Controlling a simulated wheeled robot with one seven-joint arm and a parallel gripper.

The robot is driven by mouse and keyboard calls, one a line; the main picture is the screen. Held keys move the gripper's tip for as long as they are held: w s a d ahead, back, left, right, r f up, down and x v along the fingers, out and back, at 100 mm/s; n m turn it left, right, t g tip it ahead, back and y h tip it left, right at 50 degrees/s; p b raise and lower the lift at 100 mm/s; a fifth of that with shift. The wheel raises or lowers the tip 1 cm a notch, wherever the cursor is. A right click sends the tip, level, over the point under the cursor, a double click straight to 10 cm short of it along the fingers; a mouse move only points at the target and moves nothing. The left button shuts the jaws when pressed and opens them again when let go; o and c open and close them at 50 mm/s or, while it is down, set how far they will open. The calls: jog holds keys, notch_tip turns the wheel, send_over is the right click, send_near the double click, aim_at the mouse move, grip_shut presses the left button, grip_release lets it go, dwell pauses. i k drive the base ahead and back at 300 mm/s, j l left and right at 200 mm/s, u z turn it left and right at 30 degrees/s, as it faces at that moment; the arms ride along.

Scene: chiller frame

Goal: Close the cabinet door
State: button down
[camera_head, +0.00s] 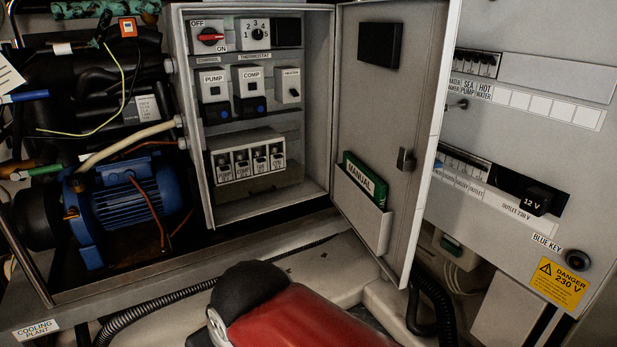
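The cabinet door (382,120) stands open, hinged on the right side of the grey cabinet (184,110) and swung out toward me. Its inner face shows, with a dark square, a small latch (405,159) near its free edge and a pocket (360,208) holding a green manual (365,179). The cabinet interior is exposed, with switches and breakers. A red and black part of my arm shows at the bottom centre, below the door and apart from it in the picture. I cannot make out gripper fingers in this view.
A blue motor (128,205) with hoses and cables sits left of the cabinet. A grey electrical panel (530,130) with a yellow danger label (558,284) stands right, close behind the door. A black corrugated hose (432,300) runs below the door. Open space lies before the cabinet.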

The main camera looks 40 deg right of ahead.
aim_at(393, 59)
jog(key=l+z, duration=0.2)
jog(key=z, duration=1.75)
jog(key=i+j, duration=0.05)
jog(key=j, duration=0.05)
